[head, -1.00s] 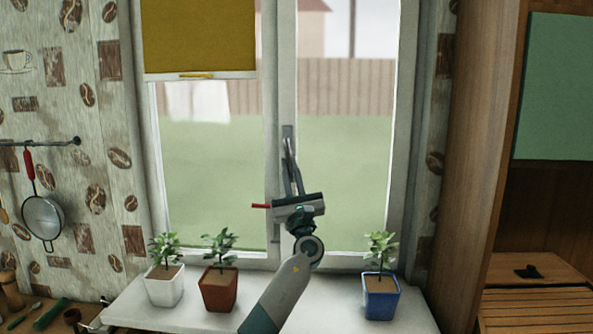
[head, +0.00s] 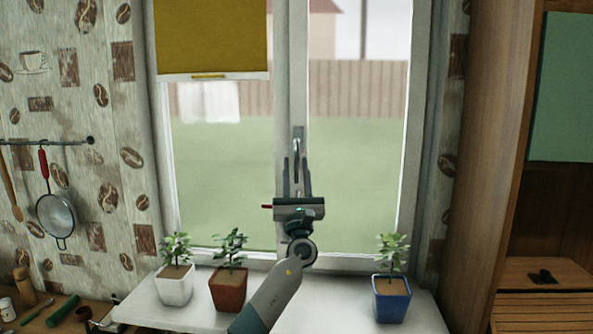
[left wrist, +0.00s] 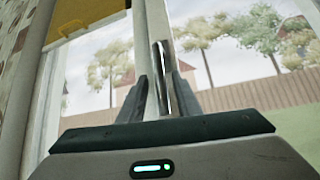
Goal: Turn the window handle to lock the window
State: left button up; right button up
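The window handle (head: 298,143) is a grey metal lever on the middle frame post. It points down, close to vertical. My left gripper (head: 296,162) is in front of the post, its two fingers pointing up and apart. The lower part of the handle shows between the fingers. In the left wrist view the handle (left wrist: 160,70) stands between the two dark fingers, nearer the right one, with a gap to the left one. I cannot tell whether either finger touches it. My right gripper is in no view.
On the sill (head: 325,315) stand plants in a white pot (head: 174,288), a brown pot (head: 229,291) and a blue pot (head: 392,298). A yellow blind (head: 210,38) covers the upper left pane. A strainer (head: 57,215) hangs on the left wall.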

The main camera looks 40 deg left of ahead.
pick_arm(q)
jog(key=shift+d+f, duration=0.1)
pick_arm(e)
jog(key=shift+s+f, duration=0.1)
